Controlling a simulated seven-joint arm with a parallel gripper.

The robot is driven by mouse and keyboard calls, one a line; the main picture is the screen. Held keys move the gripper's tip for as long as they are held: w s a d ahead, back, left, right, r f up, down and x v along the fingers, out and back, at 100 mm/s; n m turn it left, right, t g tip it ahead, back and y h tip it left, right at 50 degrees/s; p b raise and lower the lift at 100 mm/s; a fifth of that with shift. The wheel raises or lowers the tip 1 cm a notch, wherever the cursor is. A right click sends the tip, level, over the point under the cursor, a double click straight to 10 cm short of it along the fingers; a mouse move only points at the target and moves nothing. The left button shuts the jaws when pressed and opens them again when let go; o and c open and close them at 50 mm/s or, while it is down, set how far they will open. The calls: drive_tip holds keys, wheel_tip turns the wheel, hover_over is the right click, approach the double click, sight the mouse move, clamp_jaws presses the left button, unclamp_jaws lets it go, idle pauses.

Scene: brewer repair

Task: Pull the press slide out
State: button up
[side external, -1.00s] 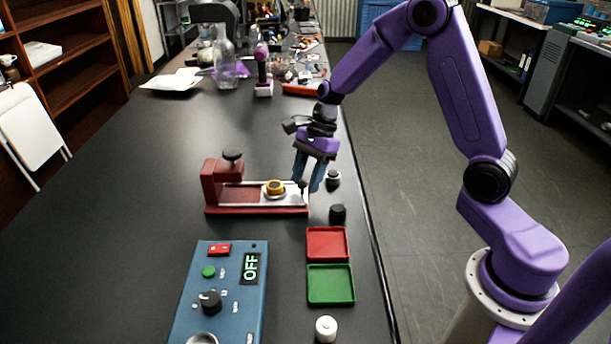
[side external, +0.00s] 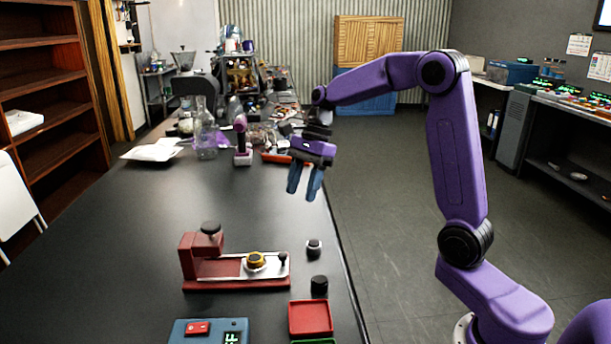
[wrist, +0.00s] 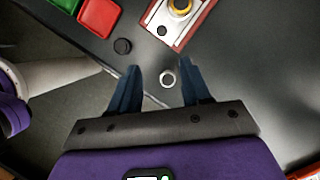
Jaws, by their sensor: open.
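The red press (side external: 225,285) stands on the black table, with a dark-knobbed post at its left end. Its pale slide (side external: 225,268) runs along the base and carries a gold ring piece (side external: 256,260). A small dark knob (side external: 283,258) stands at the slide's right end. In the wrist view the press (wrist: 203,17) is at the top, with the gold piece and dark knob (wrist: 161,31) partly in frame. My gripper (side external: 303,196) is open and empty, raised above the table behind and right of the press, apart from it. Its blue fingers also show in the wrist view (wrist: 157,72).
A silver-topped dark knob (side external: 314,248) and a black cylinder (side external: 319,286) stand right of the press. A red tray (side external: 311,331) and the blue control box (side external: 181,332) are in front. A glass bottle (side external: 205,140), pink tool (side external: 242,148) and clutter fill the table's far end.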

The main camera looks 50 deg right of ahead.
drive_tip(key=shift+v, duration=1.2)
